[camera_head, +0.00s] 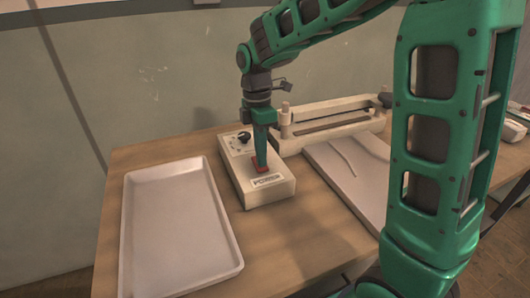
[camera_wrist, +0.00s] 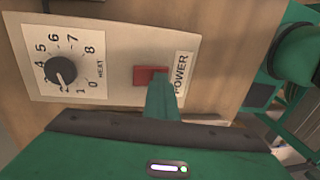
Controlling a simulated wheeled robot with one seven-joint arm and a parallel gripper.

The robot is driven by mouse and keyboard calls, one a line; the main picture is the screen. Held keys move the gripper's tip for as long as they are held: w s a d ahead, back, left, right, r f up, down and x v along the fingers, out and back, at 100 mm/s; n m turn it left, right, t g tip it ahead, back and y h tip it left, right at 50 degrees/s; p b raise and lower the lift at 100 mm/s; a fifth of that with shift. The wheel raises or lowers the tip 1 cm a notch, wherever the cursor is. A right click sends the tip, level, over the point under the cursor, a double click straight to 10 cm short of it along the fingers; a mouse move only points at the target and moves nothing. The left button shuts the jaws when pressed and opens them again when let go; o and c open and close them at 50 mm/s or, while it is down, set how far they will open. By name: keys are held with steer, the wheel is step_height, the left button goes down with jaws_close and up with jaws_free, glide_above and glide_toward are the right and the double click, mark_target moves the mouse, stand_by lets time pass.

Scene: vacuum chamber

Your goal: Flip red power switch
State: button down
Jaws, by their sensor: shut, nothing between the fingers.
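The red power switch (camera_wrist: 150,75) sits on the top panel of a cream control box (camera_head: 274,193), beside a POWER label (camera_wrist: 181,73). In the head view the switch (camera_head: 258,169) shows as a small red patch at my fingertips. My gripper (camera_head: 261,166) is green, points down and is shut with nothing held. In the wrist view its fingertips (camera_wrist: 162,88) are at the switch's edge and cover part of it. I cannot tell whether they touch it or which way the switch is tipped.
A black heat dial (camera_wrist: 60,71) is on the same box. A white tray (camera_head: 180,235) lies to the left. A cream sealer-like device (camera_head: 328,125) stands behind on the right, with a pale flat board (camera_head: 350,170) before it. The wall is close behind the wooden table (camera_head: 280,250).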

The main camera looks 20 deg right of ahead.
steer(key=shift+w+a+f, duration=0.1)
steer(key=shift+w, duration=0.05)
steer(key=shift+w, duration=0.7)
step_height(320, 180, up, 14)
steer(key=w, duration=0.2)
steer(key=shift+w, duration=0.3)
stand_by(0.5)
